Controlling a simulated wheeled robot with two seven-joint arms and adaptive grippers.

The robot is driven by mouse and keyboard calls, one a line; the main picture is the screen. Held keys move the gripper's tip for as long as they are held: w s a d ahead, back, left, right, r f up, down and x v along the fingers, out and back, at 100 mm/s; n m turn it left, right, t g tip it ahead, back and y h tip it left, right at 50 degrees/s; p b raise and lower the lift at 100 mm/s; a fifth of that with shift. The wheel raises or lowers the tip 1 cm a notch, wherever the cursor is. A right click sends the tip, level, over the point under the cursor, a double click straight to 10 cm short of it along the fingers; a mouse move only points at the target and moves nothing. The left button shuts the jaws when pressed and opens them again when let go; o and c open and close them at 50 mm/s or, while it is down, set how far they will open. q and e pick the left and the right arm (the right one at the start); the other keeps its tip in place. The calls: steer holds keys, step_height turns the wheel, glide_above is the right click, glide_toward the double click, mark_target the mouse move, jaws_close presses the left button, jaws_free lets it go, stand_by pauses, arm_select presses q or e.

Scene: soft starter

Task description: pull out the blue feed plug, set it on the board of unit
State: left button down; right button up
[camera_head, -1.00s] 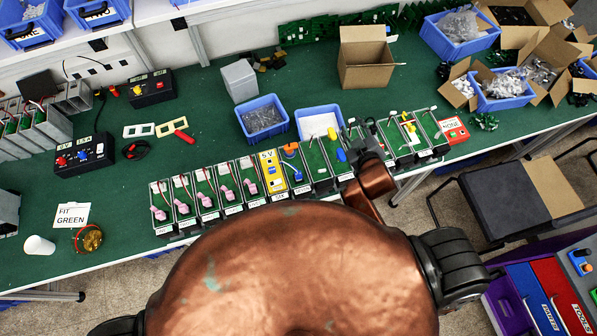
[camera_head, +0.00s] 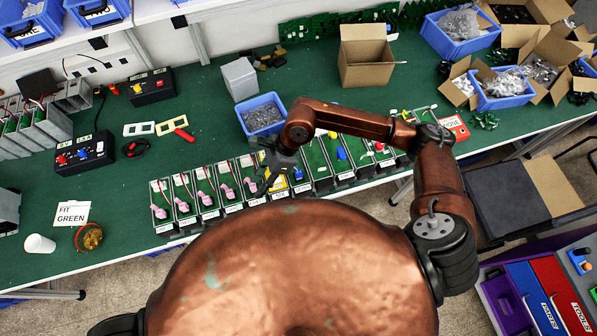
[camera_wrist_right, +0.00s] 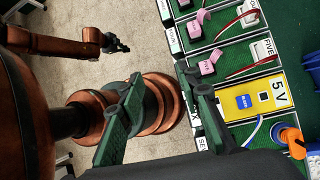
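The gripper body partly hides this plug. An orange plug (camera_wrist_right: 290,136) stands behind it. My right gripper (camera_head: 270,180) hangs over the row, in front of the yellow unit in the head view. Its two fingers (camera_wrist_right: 163,115) are apart with nothing between them in the right wrist view. My left gripper (camera_wrist_right: 116,43) shows small over the floor; its opening is unclear.
Pink plugs (camera_head: 182,208) sit in several units on the left of the row. A blue bin (camera_head: 262,113) stands behind the row, and a red box (camera_head: 454,128) at its right end. My right arm covers some units.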

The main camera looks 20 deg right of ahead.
mark_target(299, 172)
steer(key=w+d+f+h, duration=0.1)
steer(key=w+d+h, duration=0.1)
steer(key=d, duration=0.2)
steer(key=w+d+f+t+h, duration=0.1)
steer(key=w+d+f+h, duration=0.1)
steer(key=d, duration=0.3)
steer(key=w+d+f+n+h, duration=0.1)
steer(key=w+d+f+h, duration=0.1)
steer(key=d, duration=0.3)
steer(key=shift+w+d+t+b, duration=0.1)
steer(key=shift+w+t+b, duration=0.2)
step_height(299, 172, down, 6)
steer(key=shift+r+b, duration=0.1)
steer(key=shift+b, duration=0.9)
step_height(299, 172, down, 2)
steer(key=shift+b, duration=1.2)
steer(key=shift+f+b, duration=0.25)
steer(key=shift+b, duration=0.15)
jaws_close()
steer(key=shift+r, duration=0.3)
